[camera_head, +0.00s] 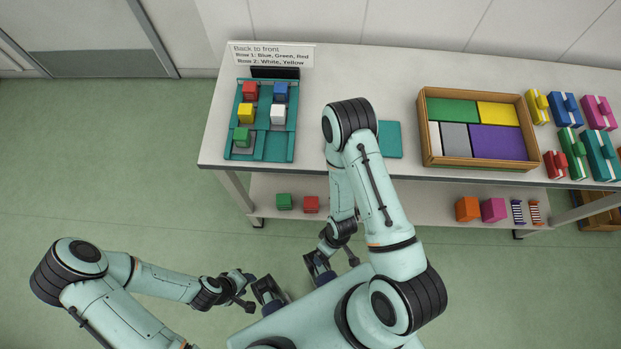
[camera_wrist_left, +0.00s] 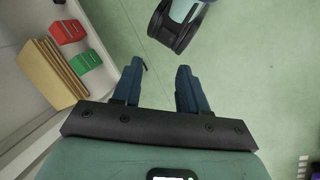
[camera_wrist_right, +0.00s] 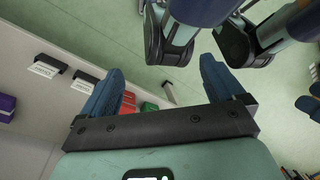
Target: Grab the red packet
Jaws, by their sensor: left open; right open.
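A small red packet with a white band (camera_head: 555,164) stands at the right end of the table, beside a green one (camera_head: 573,154). Other red things are a red block (camera_head: 250,91) in the teal tray and a red box (camera_head: 311,204) on the lower shelf; a red box (camera_wrist_left: 67,31) also shows in the left wrist view. My left gripper (camera_wrist_left: 160,68) is open and empty, low in front of the table. My right gripper (camera_wrist_right: 162,65) is open and empty, also below the tabletop, far from the packet. My right arm partly hides the table's middle.
A teal tray (camera_head: 263,146) with several coloured blocks is at the table's left, below a sign (camera_head: 272,55). A wooden crate (camera_head: 424,129) with coloured boxes lies left of the packets. Several packets and a lower shelf (camera_head: 420,207) with boxes are near. The floor in front is clear.

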